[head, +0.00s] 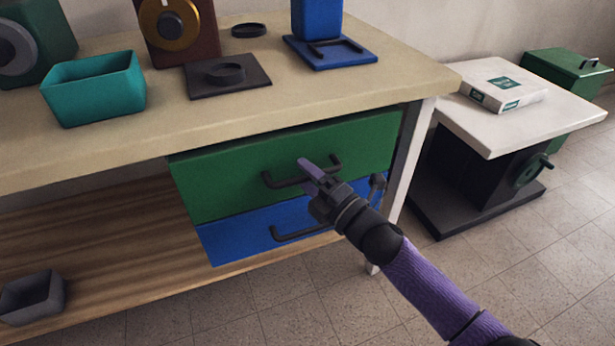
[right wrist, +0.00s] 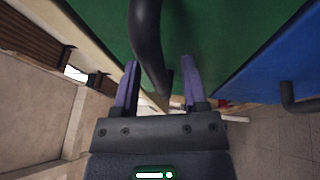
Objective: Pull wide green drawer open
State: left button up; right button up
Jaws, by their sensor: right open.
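The wide green drawer (head: 225,178) sits under the bench top and looks shut. Its black bar handle (head: 282,183) runs across the front, with my right gripper (head: 308,168) in front of its middle. In the right wrist view the handle (right wrist: 146,40) passes between the two purple fingers of my open right gripper (right wrist: 160,85). The fingers stand apart on either side of the bar; I cannot tell whether they touch it. The green front (right wrist: 220,35) fills the upper middle of that view. My left gripper is not in view.
A blue drawer (head: 225,245) with its own black handle (head: 300,235) lies directly below. The bench top (head: 330,95) overhangs above, and a pale bench leg (head: 410,170) stands to the right. A white side table (head: 540,115) is further right. Open floor lies in front.

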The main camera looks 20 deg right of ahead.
grip_shut()
dwell(0.8)
dwell(0.5)
